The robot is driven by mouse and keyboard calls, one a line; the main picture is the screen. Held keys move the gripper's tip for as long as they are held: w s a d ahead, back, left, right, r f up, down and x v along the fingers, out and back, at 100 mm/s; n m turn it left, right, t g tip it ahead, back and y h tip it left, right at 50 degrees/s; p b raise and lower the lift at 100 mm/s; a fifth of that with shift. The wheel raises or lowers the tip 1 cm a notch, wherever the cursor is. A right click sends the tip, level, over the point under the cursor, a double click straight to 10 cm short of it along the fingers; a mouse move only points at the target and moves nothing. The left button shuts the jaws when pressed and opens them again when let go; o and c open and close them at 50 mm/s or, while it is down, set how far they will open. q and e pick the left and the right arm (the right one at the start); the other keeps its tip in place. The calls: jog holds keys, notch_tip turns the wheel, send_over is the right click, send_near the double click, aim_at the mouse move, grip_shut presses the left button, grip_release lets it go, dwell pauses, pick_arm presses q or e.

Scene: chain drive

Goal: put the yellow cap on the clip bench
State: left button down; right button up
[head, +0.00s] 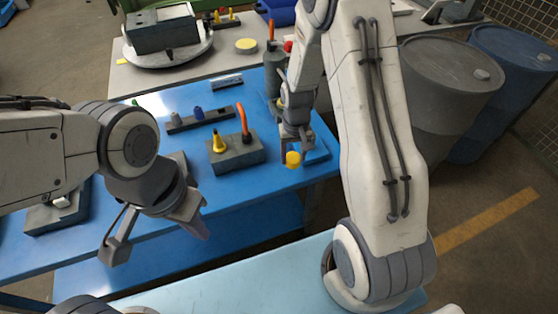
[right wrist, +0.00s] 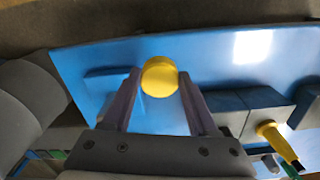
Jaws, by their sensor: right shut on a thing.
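The yellow cap (head: 293,159) is a short round piece held between the fingertips of my right gripper (head: 297,148), over the right end of the blue table. In the right wrist view the cap (right wrist: 159,77) sits between the two finger tips (right wrist: 160,88). A grey block (head: 237,153) with a yellow cone and an orange-handled tool stands left of the cap; I cannot tell whether it is the clip bench. My left gripper (head: 155,236) is open and empty at the table's front left.
A blue square plate (head: 318,153) lies beside the cap. A dark rack (head: 199,120) with small pegs is behind the grey block. A grey cylinder (head: 273,75) stands behind my right gripper. Barrels (head: 448,85) stand off the table's right. Some blue tabletop in front is bare.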

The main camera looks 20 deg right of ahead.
aim_at(281, 173)
jog(key=w+a+f, duration=0.2)
jog(key=a, duration=0.1)
jog(key=shift+p, duration=0.35)
notch_tip(281, 173, down, 4)
jog(key=shift+r+p, duration=0.2)
jog(key=shift+p, duration=0.5)
jog(key=shift+f, duration=0.25)
jog(key=shift+f, duration=0.2)
jog(key=o, duration=1.3)
